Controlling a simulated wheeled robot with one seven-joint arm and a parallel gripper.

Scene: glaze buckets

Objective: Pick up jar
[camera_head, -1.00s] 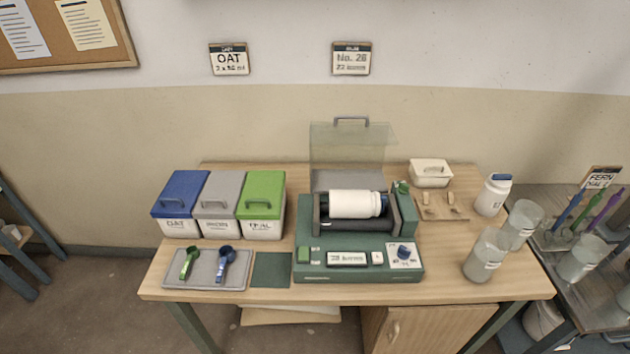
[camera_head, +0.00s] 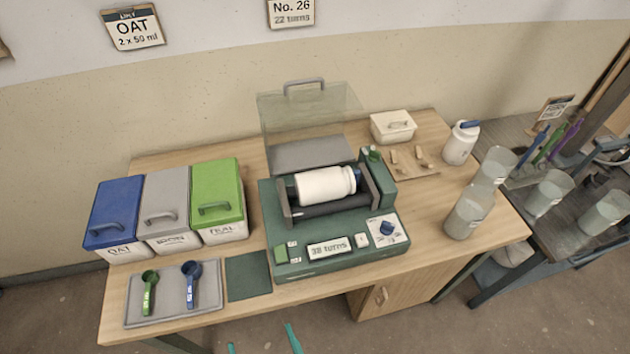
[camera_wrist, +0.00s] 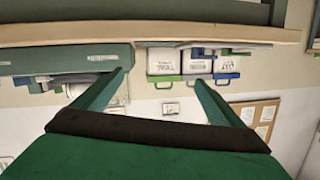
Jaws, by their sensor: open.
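A white jar (camera_head: 325,184) with a blue lid lies on its side on the black rollers of the green machine (camera_head: 340,257), lid toward the right. The machine's clear cover (camera_head: 310,115) stands raised behind it. A second white jar (camera_head: 460,143) with a blue top stands upright at the table's back right. My gripper (camera_head: 262,342) shows only its teal fingertips at the bottom edge, in front of the table and well short of both jars. In the wrist view, my gripper (camera_wrist: 160,82) is open with nothing between its fingers. That view is upside down.
Blue, grey and green lidded bins (camera_head: 165,212) stand at the left behind a tray (camera_head: 175,302) with two scoops. Clear beakers (camera_head: 467,214) stand at the right edge. A small white box (camera_head: 393,127) is behind. The machine's display (camera_head: 328,248) seems to read 38 turns.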

